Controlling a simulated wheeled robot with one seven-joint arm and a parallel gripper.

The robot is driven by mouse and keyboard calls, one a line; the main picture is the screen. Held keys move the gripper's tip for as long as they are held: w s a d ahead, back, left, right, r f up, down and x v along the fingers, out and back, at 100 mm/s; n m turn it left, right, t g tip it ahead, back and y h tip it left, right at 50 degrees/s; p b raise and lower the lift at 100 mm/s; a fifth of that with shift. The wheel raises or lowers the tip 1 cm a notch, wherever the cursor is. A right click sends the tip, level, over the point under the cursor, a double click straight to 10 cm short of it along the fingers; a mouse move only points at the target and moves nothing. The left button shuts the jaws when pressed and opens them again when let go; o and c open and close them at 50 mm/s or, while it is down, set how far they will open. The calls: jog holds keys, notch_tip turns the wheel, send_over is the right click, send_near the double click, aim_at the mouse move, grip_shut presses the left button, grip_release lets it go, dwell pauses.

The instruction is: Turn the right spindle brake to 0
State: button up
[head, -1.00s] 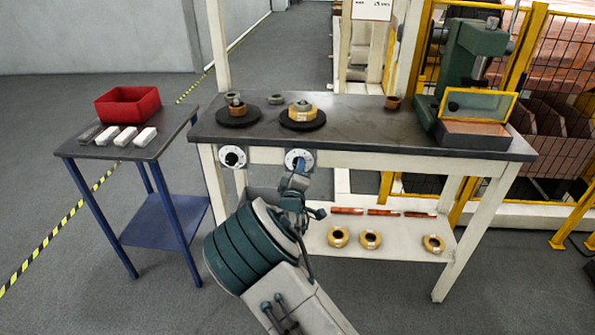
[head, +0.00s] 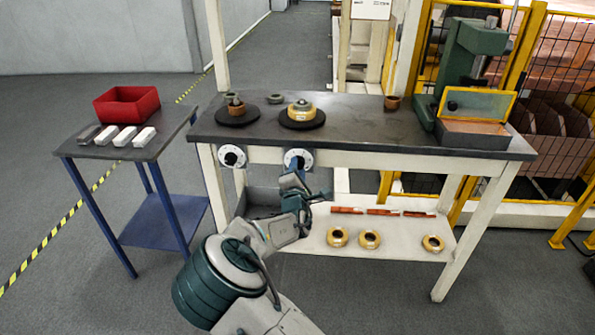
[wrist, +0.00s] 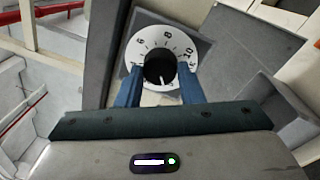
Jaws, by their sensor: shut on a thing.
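The right spindle brake (head: 309,158) is a white dial with a black knob on the bench front, below the right spindle. In the wrist view its dial face (wrist: 166,36) shows 6, 8 and 10 around the upper part. The black knob (wrist: 158,66) carries a white pointer line that points down, towards my gripper's body. The mark it points at cannot be read. My gripper (wrist: 160,78) is shut on the knob, with one blue finger on each side covering parts of the dial. In the head view my gripper (head: 293,167) covers much of the brake.
A similar left brake dial (head: 232,157) is beside it. A lower shelf (head: 325,248) holds several rolls. A blue side table (head: 98,153) stands left.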

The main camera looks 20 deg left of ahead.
jog(key=shift+n, duration=0.6)
jog(key=o, duration=1)
jog(key=shift+s, duration=0.15)
jog(key=v, duration=1.3)
jog(key=shift+s+p, duration=0.3)
jog(key=shift+p, duration=0.05)
jog(key=shift+d, duration=0.2)
